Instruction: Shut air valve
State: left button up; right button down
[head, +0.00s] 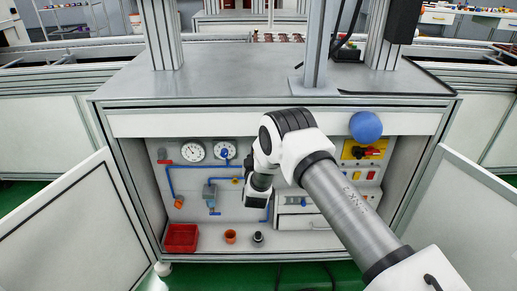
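The open cabinet's back panel carries blue air lines with two round gauges (193,151). A red handle (163,161) sits at the left end of the piping, below and left of the left gauge. A blue knob (225,154) shows at the right gauge, and a small yellow fitting (236,180) lies on the line below it. I cannot tell which of these is the air valve. My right arm reaches in from the lower right. Its dark gripper (257,199) hangs in front of the panel, right of the yellow fitting. Its fingers cannot be made out. My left gripper is out of view.
A red bin (181,238), an orange pot (230,237) and a small dark item (258,239) stand on the cabinet floor. White drawers (303,222) and a yellow switch box (362,150) are at right. A blue ball (366,126) shows before the cabinet's upper edge. Both doors stand open.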

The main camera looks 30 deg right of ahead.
jog(key=n, duration=0.2)
jog(key=a, duration=0.1)
jog(key=shift+w+f+n, duration=0.25)
jog(key=shift+f+n, duration=0.15)
jog(key=shift+w+a+f+n, duration=0.15)
jog(key=shift+f+n, duration=0.45)
jog(key=shift+n, duration=0.95)
jog(key=shift+w+a+f+n, duration=0.15)
jog(key=shift+f+n, duration=0.45)
jog(key=shift+n, duration=0.9)
jog(key=shift+w+a+f+n, duration=0.15)
jog(key=shift+f+n, duration=0.45)
jog(key=shift+n, duration=0.95)
jog(key=shift+s, duration=0.1)
jog(key=c, duration=1.1)
grip_release()
jog(key=shift+c, duration=0.2)
jog(key=shift+a, duration=0.1)
